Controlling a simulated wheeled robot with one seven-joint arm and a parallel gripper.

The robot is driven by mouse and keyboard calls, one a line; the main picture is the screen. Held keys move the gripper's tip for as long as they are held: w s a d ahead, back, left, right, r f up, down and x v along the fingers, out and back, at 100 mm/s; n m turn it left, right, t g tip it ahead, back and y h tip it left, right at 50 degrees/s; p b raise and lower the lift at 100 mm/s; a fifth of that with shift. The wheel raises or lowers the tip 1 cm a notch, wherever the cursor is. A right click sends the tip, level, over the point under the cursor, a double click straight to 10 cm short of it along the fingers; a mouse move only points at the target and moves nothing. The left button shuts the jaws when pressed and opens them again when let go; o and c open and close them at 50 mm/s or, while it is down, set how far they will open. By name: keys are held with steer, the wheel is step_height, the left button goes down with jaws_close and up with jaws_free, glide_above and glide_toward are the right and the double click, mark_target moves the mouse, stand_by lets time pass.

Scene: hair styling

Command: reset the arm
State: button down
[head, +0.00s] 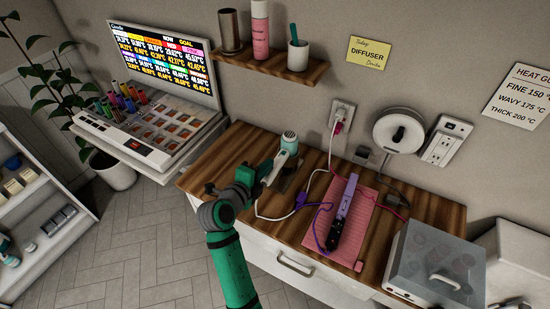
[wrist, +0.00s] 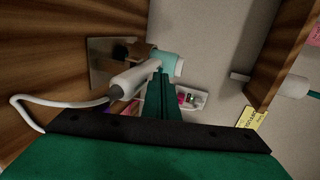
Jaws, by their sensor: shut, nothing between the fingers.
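My green arm reaches over the left part of the wooden counter in the head view, with my gripper (head: 270,170) at the hair dryer's handle. In the wrist view my gripper (wrist: 163,75) is shut with its fingers together and nothing between them. The white and teal hair dryer (head: 289,141) stands beyond the fingers; it also shows in the wrist view (wrist: 130,82), its cord curving off to the left. The fingers overlap the dryer in that view; I cannot tell whether they touch it.
A purple flat iron (head: 345,208) lies on a pink mat (head: 362,225) with cords around it. A grey lidded box (head: 435,265) stands at the right. A shelf (head: 270,66) with bottles and a cup hangs above. A screen and swatch console (head: 150,130) stand left. Open floor lies left.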

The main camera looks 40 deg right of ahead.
steer(key=v, duration=0.7)
steer(key=shift+a, duration=0.35)
steer(key=shift+s, duration=0.1)
steer(key=s+a+f+n+t+y, duration=0.4)
steer(key=s+a+f+n, duration=0.1)
steer(key=a+f+n, duration=0.4)
steer(key=s+a+f+n+t+y, duration=0.45)
steer(key=a+f+n, duration=0.35)
steer(key=n, duration=0.4)
steer(key=s+a+r+n+y, duration=0.1)
steer(key=s+a+r+n, duration=0.1)
steer(key=s, duration=0.4)
steer(key=s+a+r+n+t+y, duration=0.1)
steer(key=s+a+r+n+y, duration=0.1)
steer(key=s+a+n, duration=0.3)
steer(key=s+a+r+n+y, duration=0.2)
steer(key=s+a, duration=0.3)
steer(key=s, duration=0.4)
steer(key=shift+s+r+n+t, duration=0.3)
steer(key=shift+r+n, duration=0.3)
steer(key=shift+n, duration=0.3)
